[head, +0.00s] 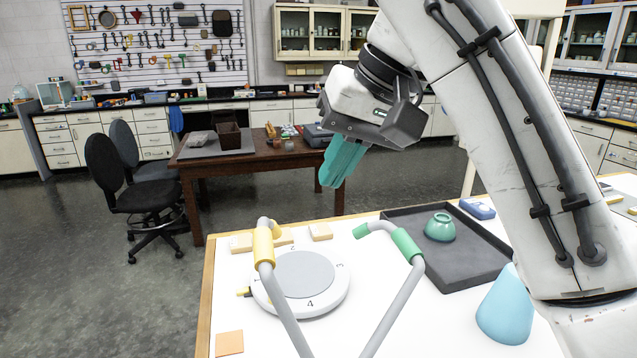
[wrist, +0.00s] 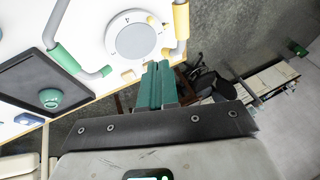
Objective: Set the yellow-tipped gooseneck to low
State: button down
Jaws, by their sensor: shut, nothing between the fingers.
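The yellow-tipped gooseneck (head: 264,247) is a grey bent tube with a yellow collar and tip. It rises from the front, and its tip bends over the back left of a round white dial (head: 324,304) with a grey centre and numbers on its rim. Its yellow collar also shows at the top of the wrist view (wrist: 181,20). A green-tipped gooseneck (head: 407,245) stands to the right; its tip points left. My gripper (head: 329,186), with teal fingers, is shut and empty in the air above and behind the dial, apart from both goosenecks. The fingers also show in the wrist view (wrist: 158,66).
A dark tray (head: 470,278) with a green bowl (head: 440,227) lies right of the green gooseneck. A light blue cone (head: 506,310) stands at the front right. Small wooden blocks (head: 320,232) lie behind the dial, and an orange square (head: 229,343) lies front left.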

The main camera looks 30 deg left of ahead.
jog(key=s+a+p+x, duration=0.1)
jog(key=s+x, duration=0.1)
jog(key=x, duration=0.9)
jog(key=shift+s+a, duration=0.2)
jog(key=shift+s, duration=0.05)
jog(key=shift+a+p, duration=0.2)
jog(key=shift+p, duration=0.3)
